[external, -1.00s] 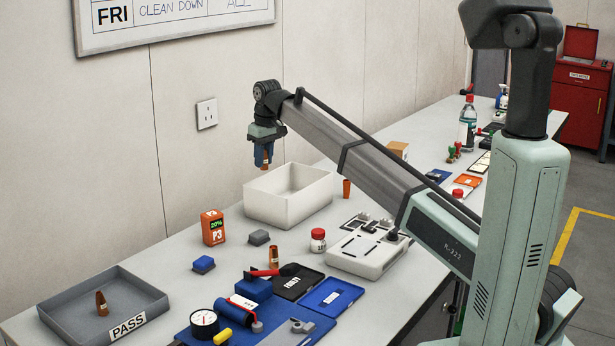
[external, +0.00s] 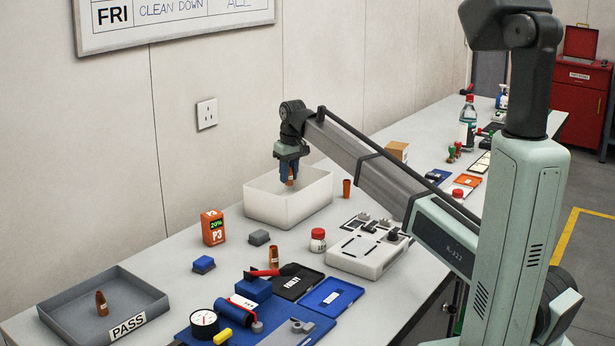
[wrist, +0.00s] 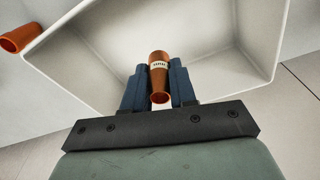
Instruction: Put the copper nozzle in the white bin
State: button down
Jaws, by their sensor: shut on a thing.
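My gripper (external: 290,175) is shut on a copper nozzle (wrist: 158,75), which has a white printed band. In the wrist view the blue fingers (wrist: 157,88) press on it from both sides. The white bin (external: 270,211) stands on the bench against the wall side. In the external view the gripper and nozzle are over the bin's opening, with the fingertips near rim height. The wrist view shows the bin's pale inside walls (wrist: 235,65) around the nozzle. The nozzle's exact height above the bin floor cannot be told.
Another copper nozzle (external: 347,188) stands just right of the bin, one (external: 273,257) stands in front, and one (external: 102,303) is in the grey PASS tray (external: 60,318). An orange P3 box (external: 213,228), a white-and-red bottle (external: 318,240) and a control box (external: 365,250) stand nearby.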

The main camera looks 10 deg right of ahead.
aim_at(291, 169)
jog(key=shift+f, duration=3.85)
jog(key=shift+f, duration=0.1)
jog(key=c, duration=0.9)
grip_release()
jog(key=r, duration=0.4)
jog(key=s+r, duration=0.1)
jog(key=r, duration=0.7)
jog(key=shift+s+d, duration=0.15)
jog(key=shift+d, duration=0.2)
